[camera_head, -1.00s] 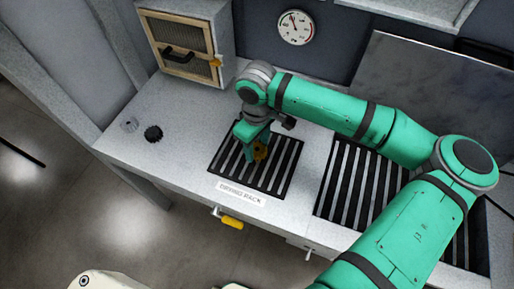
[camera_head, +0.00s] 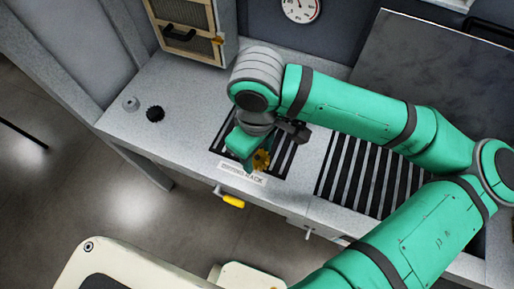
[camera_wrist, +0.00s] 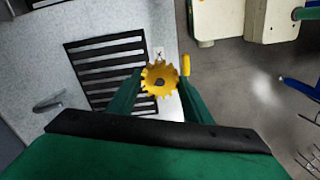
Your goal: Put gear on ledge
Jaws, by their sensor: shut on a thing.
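A yellow toothed gear (camera_wrist: 159,78) with a dark centre hole is held between the green fingers of my gripper (camera_wrist: 155,92) in the wrist view. In the head view the gear (camera_head: 261,160) hangs below my gripper (camera_head: 250,158), over the front edge of the drying rack (camera_head: 284,163). My gripper is shut on the gear. My wrist and arm hide part of the rack. I cannot tell which surface is the ledge.
A cabinet (camera_head: 190,30) stands behind. A yellow handle (camera_head: 233,201) sticks out at the counter's front. A larger slatted rack (camera_head: 350,180) lies to the right.

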